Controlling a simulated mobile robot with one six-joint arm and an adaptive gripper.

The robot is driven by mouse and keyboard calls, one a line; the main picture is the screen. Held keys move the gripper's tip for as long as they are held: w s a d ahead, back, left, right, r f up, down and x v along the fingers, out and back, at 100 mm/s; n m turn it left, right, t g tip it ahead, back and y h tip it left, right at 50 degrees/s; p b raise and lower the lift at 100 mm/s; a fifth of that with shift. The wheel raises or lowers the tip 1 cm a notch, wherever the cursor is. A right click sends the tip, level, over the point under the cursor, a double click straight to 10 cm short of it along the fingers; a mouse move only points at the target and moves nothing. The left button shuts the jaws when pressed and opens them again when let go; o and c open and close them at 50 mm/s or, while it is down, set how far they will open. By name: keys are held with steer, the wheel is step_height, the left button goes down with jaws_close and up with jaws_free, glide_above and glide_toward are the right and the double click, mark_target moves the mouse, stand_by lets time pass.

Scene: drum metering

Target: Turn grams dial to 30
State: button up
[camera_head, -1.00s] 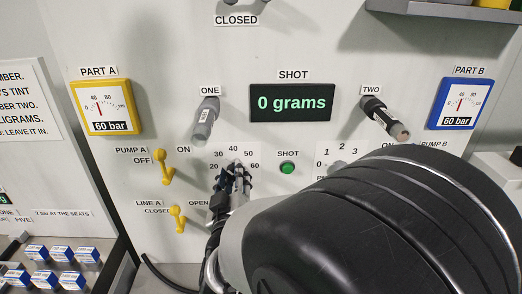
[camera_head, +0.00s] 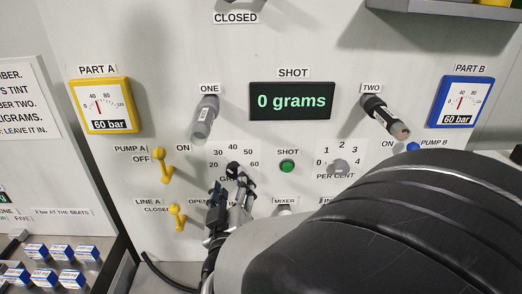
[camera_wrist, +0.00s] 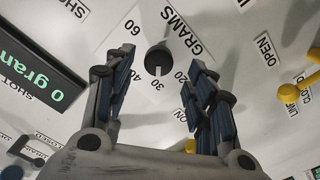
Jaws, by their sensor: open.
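The grams dial (camera_wrist: 158,60) is a round black knob with a white pointer mark. In the wrist view the mark lines up with the 30 label (camera_wrist: 158,85). In the head view the dial (camera_head: 232,168) shows just above my gripper, too small to read its mark. My gripper (camera_wrist: 163,78) is open and empty, one finger on each side of the dial in the wrist view and apart from it. In the head view my gripper (camera_head: 232,190) is below the dial and hides part of the GRAMS label.
The shot display (camera_head: 291,102) reads 0 grams. A green shot button (camera_head: 287,166) and the per cent dial (camera_head: 340,167) are to the right. Yellow levers (camera_head: 163,165) are to the left. Handles one (camera_head: 205,117) and two (camera_head: 384,115) stick out above.

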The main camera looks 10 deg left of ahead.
steer(key=s+d+m+g, duration=0.4)
steer(key=d+g, duration=0.2)
steer(key=d, duration=0.6)
steer(key=s+d+f+m+g+h, duration=0.1)
steer(key=s+d+m+g+h, duration=0.1)
steer(key=s+d, duration=0.7)
steer(key=s+d+f+m+g+h, duration=0.1)
steer(key=s+d+m+g+h, duration=0.1)
steer(key=s+d, duration=0.7)
steer(key=s+m+g, duration=0.1)
steer(key=g, duration=0.1)
steer(key=shift+d+f+m+g, duration=0.3)
steer(key=shift+d+f+g, duration=0.05)
steer(key=shift+g, duration=0.05)
